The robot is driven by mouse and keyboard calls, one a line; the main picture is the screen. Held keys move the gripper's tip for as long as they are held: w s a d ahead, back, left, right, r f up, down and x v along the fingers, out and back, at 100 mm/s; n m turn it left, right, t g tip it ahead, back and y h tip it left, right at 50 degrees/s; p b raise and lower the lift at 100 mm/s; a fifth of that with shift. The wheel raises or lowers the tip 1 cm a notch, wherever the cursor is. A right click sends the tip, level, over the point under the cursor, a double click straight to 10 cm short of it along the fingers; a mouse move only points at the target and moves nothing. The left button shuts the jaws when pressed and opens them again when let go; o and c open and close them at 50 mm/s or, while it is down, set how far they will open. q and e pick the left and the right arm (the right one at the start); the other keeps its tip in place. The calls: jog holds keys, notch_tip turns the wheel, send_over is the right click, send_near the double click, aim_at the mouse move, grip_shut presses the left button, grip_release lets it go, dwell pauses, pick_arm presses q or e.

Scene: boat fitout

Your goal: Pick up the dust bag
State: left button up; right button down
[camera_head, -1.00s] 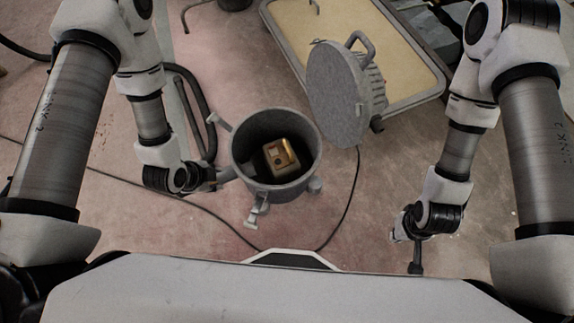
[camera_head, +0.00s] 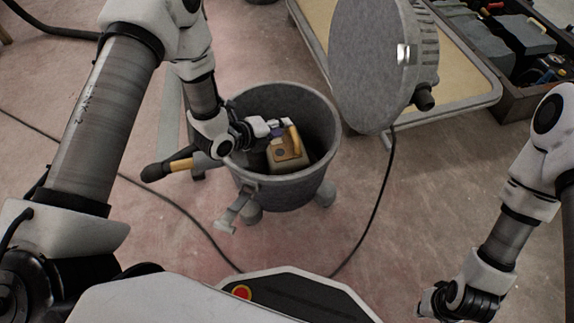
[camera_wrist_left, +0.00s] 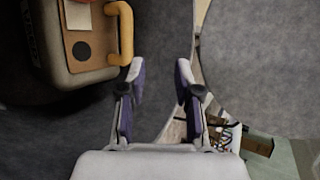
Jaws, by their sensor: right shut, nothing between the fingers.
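The dust bag (camera_head: 287,155), a tan box-like piece with a yellow loop handle, sits inside the open grey drum (camera_head: 262,186). It also shows at the upper left of the left wrist view (camera_wrist_left: 72,55), partly cut off. My left gripper (camera_head: 276,128) reaches over the drum's left rim and is inside its mouth, beside the dust bag. In the left wrist view its purple-padded fingers (camera_wrist_left: 160,78) are apart with nothing between them; the yellow handle is just left of the left finger. My right gripper (camera_head: 434,301) is shut and empty at the lower right, away from the drum.
The round grey vacuum head (camera_head: 370,65) stands tilted by a beige-floored tray (camera_head: 490,97) behind the drum. A cable (camera_head: 377,205) runs along the floor. A toolbox (camera_head: 520,105) is at upper right.

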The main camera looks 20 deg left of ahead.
pick_arm(q)
jog(key=b, duration=0.2)
send_near(294, 139)
jog(key=x, duration=0.3)
jog(key=shift+w, duration=0.3)
jog(key=shift+w+d+f+b, duration=0.25)
jog(key=shift+w+f+b, duration=0.1)
jog(key=shift+f+b, duration=0.15)
jog(key=shift+w+d+f+b, duration=0.2)
jog(key=shift+w+f+b, duration=0.2)
jog(key=shift+f, duration=0.05)
jog(key=shift+w+d+f, duration=0.1)
jog(key=shift+w+d, duration=0.05)
jog(key=shift+w, duration=0.15)
jog(key=b+x, duration=0.2)
jog(key=x, duration=0.2)
jog(key=shift+f+b, duration=0.15)
jog(key=shift+b, duration=0.2)
jog(key=shift+w+d, duration=0.2)
jog(key=shift+w, duration=0.05)
grip_shut()
